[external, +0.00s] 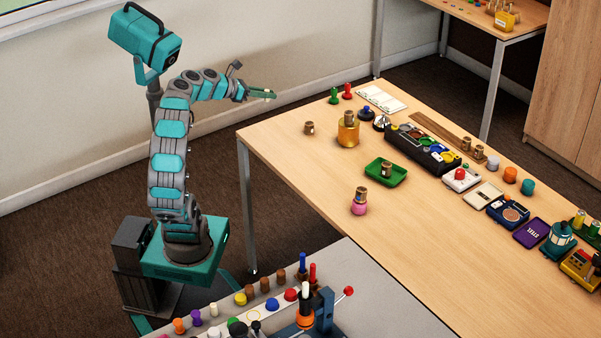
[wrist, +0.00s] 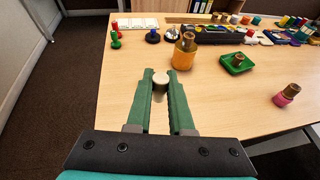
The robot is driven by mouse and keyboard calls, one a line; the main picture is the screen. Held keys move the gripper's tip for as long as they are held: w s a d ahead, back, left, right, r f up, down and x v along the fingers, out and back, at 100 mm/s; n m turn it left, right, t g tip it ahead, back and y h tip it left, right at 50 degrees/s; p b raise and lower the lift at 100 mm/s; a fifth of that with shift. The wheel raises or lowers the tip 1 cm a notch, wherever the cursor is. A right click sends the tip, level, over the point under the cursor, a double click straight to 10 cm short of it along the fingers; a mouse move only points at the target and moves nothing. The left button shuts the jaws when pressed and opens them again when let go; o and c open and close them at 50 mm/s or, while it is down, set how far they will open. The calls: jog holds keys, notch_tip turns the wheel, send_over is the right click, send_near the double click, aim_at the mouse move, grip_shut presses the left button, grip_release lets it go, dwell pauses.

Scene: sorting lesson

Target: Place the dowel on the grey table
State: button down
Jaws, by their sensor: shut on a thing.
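My gripper (external: 264,94) is raised in the air just off the far left corner of the wooden table in the external view. Its green fingers (wrist: 161,79) are shut on a short, pale cylinder, which I take to be the dowel (wrist: 160,84); it shows between the fingertips in the wrist view. In the external view the dowel is too small to make out clearly. The grey table (external: 375,285) is in the foreground of the external view, below and apart from my gripper.
The grey table holds several coloured pegs, a blue stand with a red-knobbed lever (external: 348,291), and bare surface at right. The wooden table (external: 290,160) carries a brown cylinder (external: 309,128), a yellow jar (external: 348,134), a green tray (external: 377,175) and a pink-based piece (external: 359,207).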

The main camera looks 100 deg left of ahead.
jog(key=w+d+f+m+h+b, duration=0.2)
jog(key=w+d+m+h, duration=0.15)
jog(key=d, duration=0.35)
jog(key=w+d+f+m+t+h+b, duration=0.1)
jog(key=w+d+f+m+h, duration=0.15)
jog(key=w+d+h, duration=0.4)
jog(key=w+d+f+m+h+b, duration=0.15)
jog(key=d+m, duration=0.25)
jog(key=d, duration=0.5)
jog(key=s+d+f+m+g+h+b, duration=0.25)
jog(key=d+m+h, duration=0.2)
jog(key=d, duration=0.65)
jog(key=s+d+f+m+g+h+b, duration=0.1)
jog(key=s+d+m+g+h+b, duration=0.25)
jog(key=d, duration=0.85)
jog(key=s+d+f+m+g+h+b, duration=0.1)
jog(key=s+d+f+m+g+b, duration=0.15)
jog(key=s+d+m+g, duration=0.8)
jog(key=n+t+p, duration=0.1)
jog(key=n+t, duration=0.1)
send_over(227, 298)
jog(key=shift+d+f+m, duration=0.2)
jog(key=shift+f+m, duration=0.05)
jog(key=shift+f, duration=0.9)
notch_tip(227, 298, down, 3)
jog(key=shift+s+r+g, duration=0.1)
jog(key=shift+r+g, duration=0.05)
jog(key=shift+g, duration=0.1)
jog(key=shift+f, duration=0.3)
